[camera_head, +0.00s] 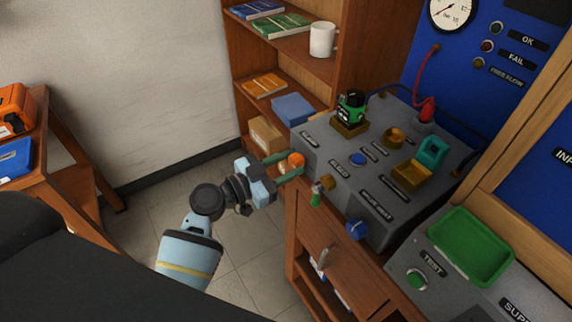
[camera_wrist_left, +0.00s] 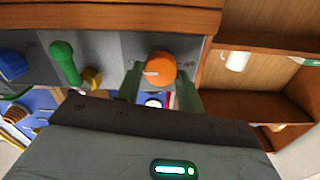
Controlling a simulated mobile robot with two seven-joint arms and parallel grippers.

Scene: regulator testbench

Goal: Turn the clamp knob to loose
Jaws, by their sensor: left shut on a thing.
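An orange round knob (camera_head: 296,159) sits on the front face of the grey testbench (camera_head: 330,162), near its left end. A pale mark shows on the knob's left side there. My right gripper is not in view.
A green lever (camera_head: 315,194) and a blue knob (camera_head: 357,230) share the bench front to the right. A wooden shelf (camera_head: 345,60) with a white mug (camera_head: 322,39) stands behind. A wooden cabinet (camera_head: 330,245) is below the bench. Open floor lies around my left arm.

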